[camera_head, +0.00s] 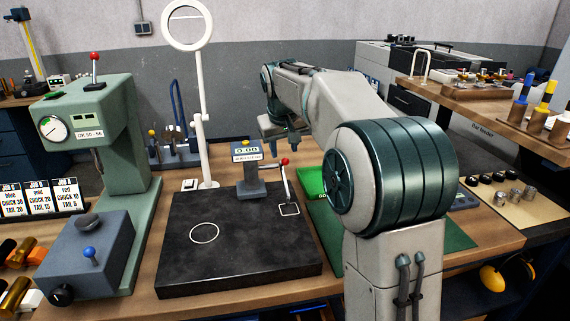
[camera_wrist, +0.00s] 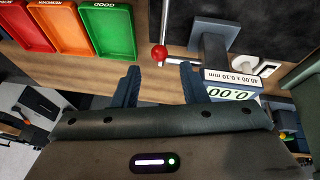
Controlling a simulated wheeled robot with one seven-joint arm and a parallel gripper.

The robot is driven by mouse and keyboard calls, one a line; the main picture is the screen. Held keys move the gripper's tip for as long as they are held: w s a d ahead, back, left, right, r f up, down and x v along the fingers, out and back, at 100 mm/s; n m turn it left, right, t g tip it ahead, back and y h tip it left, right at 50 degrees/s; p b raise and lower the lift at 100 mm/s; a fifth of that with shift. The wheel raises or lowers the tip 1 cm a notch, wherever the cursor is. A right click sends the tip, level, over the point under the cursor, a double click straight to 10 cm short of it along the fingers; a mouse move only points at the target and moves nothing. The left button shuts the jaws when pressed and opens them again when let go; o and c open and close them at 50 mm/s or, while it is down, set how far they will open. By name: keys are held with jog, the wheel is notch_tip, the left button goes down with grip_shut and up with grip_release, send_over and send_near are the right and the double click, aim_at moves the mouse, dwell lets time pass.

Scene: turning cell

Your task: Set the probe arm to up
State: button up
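The gauge (camera_head: 247,152) with a 0.00 display stands at the back of the dark plate. Beside it, on its right, is the probe arm (camera_head: 288,182), a thin metal lever with a red ball knob (camera_head: 284,161). In the head view the lever stands nearly upright, leaning slightly left. My gripper (camera_head: 283,138) is above and behind the knob, fingers apart. In the wrist view my gripper (camera_wrist: 160,68) is open and empty. The red knob (camera_wrist: 158,52) shows just beyond the gap between the fingertips; contact is not visible. The gauge display (camera_wrist: 231,94) is right of the fingers.
The dark plate (camera_head: 180,265) bears a white circle and a white square. A white ring magnifier (camera_head: 199,110) stands behind it, and a green press (camera_head: 125,150) at left. Red, orange and green trays (camera_wrist: 106,30) lie left of the knob in the wrist view.

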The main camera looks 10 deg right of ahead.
aim_at(285, 162)
jog(key=x, duration=0.7)
jog(key=shift+w, duration=0.1)
grip_shut()
